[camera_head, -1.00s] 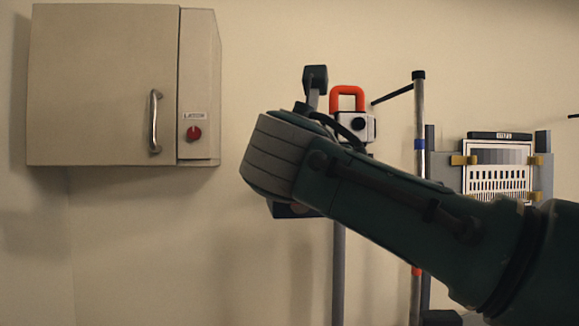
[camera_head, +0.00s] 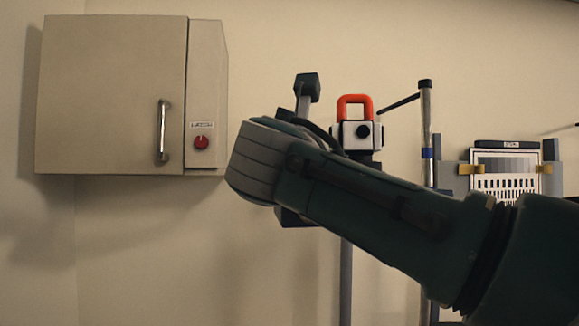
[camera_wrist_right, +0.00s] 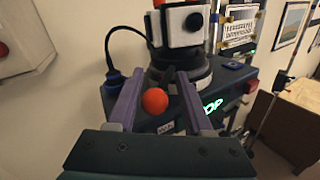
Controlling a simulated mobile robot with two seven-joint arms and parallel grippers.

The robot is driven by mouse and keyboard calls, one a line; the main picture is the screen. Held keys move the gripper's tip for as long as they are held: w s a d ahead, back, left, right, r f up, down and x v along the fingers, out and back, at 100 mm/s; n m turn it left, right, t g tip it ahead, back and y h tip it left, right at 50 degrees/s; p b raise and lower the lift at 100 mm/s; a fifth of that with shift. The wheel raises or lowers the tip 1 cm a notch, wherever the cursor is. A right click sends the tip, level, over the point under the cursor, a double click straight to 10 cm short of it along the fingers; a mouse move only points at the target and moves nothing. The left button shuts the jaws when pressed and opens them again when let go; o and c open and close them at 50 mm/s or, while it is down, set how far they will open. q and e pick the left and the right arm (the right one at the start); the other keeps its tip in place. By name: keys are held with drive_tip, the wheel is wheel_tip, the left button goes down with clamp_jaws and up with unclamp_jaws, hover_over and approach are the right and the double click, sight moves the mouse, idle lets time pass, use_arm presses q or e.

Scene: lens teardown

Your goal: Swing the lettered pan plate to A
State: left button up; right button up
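A white boxy head with an orange handle (camera_head: 356,106) stands on a post; its white body (camera_wrist_right: 185,25) is close up in the right wrist view. Below it is a dark round mount (camera_wrist_right: 180,72) on a dark base with a green lit display (camera_wrist_right: 212,106). A lever with an orange ball (camera_wrist_right: 155,101) points toward the wrist camera. I cannot read any pan plate letters. My right gripper (camera_wrist_right: 158,78) is open, its two fingers on either side of the ball with gaps visible. In the head view my right wrist hides the gripper and ball. My left gripper is not in view.
A beige wall cabinet (camera_head: 110,95) with a handle and red knob (camera_head: 201,142) hangs at left. A vertical pole (camera_head: 427,130) and a framed test chart (camera_head: 505,165) stand at right. A dark cable (camera_wrist_right: 118,45) runs to the base's left side.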

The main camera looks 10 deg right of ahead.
drive_tip(key=shift+o, duration=0.5)
drive_tip(key=shift+d, duration=0.15)
drive_tip(key=shift+s+f, duration=0.1)
drive_tip(key=shift+s, duration=0.1)
drive_tip(key=b+v, duration=0.6)
drive_tip(key=v, duration=0.3)
drive_tip(key=shift+s+a, duration=0.25)
